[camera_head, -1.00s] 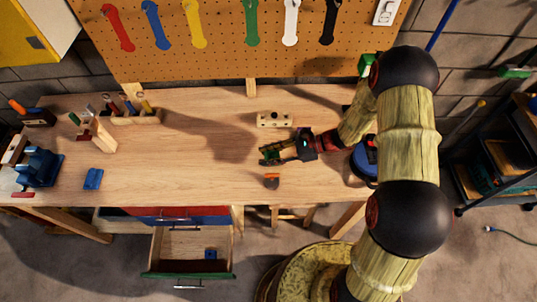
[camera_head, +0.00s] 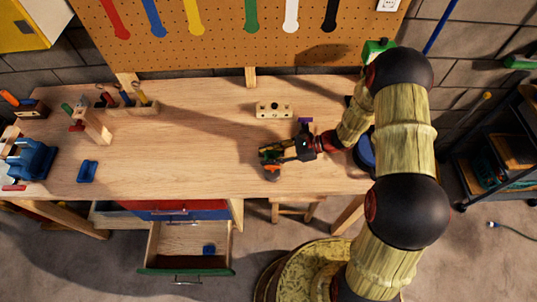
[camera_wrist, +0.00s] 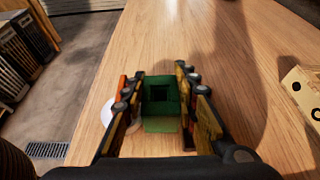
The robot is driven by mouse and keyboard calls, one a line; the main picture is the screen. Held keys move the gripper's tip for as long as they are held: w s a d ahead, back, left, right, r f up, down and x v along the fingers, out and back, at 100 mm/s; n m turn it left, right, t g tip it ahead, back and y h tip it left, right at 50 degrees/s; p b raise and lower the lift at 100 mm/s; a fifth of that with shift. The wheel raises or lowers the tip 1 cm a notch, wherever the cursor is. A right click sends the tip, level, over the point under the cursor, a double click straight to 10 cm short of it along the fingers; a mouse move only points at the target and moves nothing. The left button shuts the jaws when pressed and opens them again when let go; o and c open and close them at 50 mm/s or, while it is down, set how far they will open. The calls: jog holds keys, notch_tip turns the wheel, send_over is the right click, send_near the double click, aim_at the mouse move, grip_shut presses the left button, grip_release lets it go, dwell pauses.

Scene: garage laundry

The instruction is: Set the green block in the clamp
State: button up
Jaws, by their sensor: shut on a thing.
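The green block (camera_wrist: 162,98), with a dark square opening, sits between the fingers of my gripper (camera_wrist: 160,118) in the wrist view. The gripper is shut on it. In the head view my gripper (camera_head: 268,157) is low over the front middle of the workbench, and the block is hard to make out there. A blue vise-like clamp (camera_head: 34,160) stands at the bench's far left end, well away from the gripper. Its jaw gap is too small to judge.
An orange-topped item (camera_head: 272,173) is close beside my gripper. A wooden block with holes (camera_head: 274,109) lies behind it. A wooden stand (camera_head: 94,126), tool rack (camera_head: 132,108) and blue piece (camera_head: 87,171) are left. An open drawer (camera_head: 187,243) juts out. The bench's middle is clear.

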jog(key=shift+s+f, duration=0.1)
jog(key=shift+f, duration=0.35)
jog(key=shift+f, duration=0.1)
jog(key=o, duration=0.7)
jog(key=shift+s, duration=0.1)
jog(key=o, duration=0.5)
jog(key=shift+s+f, duration=0.1)
jog(key=shift+f, duration=0.1)
jog(key=v, duration=1.2)
jog(key=shift+w+r, duration=0.35)
jog(key=shift+r, duration=0.1)
